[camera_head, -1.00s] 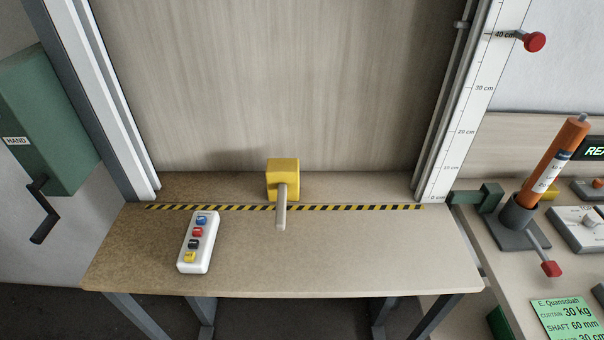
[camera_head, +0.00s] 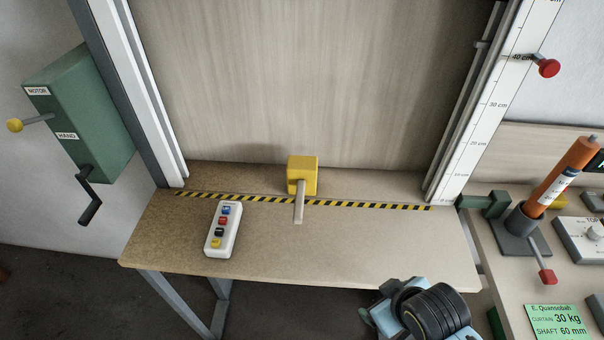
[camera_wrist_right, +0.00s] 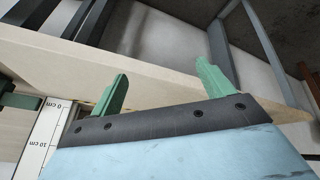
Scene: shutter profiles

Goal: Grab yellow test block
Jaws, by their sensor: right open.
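The yellow test block (camera_head: 303,172) stands on the table at the back, near the wooden panel. A pale grey handle (camera_head: 299,205) sticks out from it toward the front, across the striped line. My right arm comes in at the bottom right of the head view, by the table's front edge, well apart from the block. In the right wrist view my right gripper (camera_wrist_right: 162,88) shows two green fingers spread apart with nothing between them. The block does not show in the wrist view. My left gripper is not in view.
A white control box (camera_head: 222,229) with coloured buttons lies on the table (camera_head: 330,250), left of the block. A green crank box (camera_head: 85,110) hangs at the left. An orange cylinder (camera_head: 566,172) stands on the right bench. The table between block and front edge is clear.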

